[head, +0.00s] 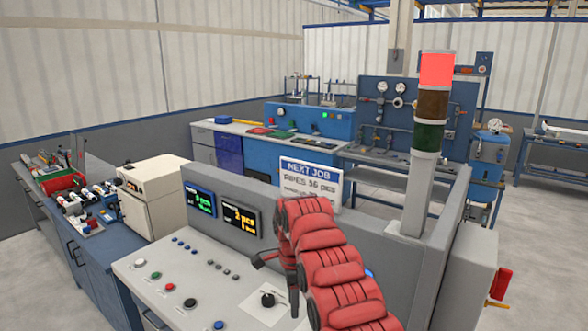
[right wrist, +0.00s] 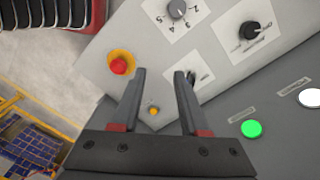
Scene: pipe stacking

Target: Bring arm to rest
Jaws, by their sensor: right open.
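My right arm, in red segments, reaches over the grey control console (head: 185,264) in the head view. My right gripper (head: 274,283) hangs at its end, above the sloped panel; part of it is hard to make out there. In the right wrist view my right gripper (right wrist: 159,74) has its two dark fingers spread apart with nothing between them. Behind them lie the panel and part of a small switch. A small yellow button (right wrist: 154,111) shows between the fingers. My left gripper is not in view.
The panel carries a red mushroom button (right wrist: 120,64), a black knob (right wrist: 254,31), a grey knob (right wrist: 176,8) and a green button (right wrist: 252,129). A signal tower (head: 432,105) with its red top lit stands on the console. A blue bench (head: 90,255) stands left.

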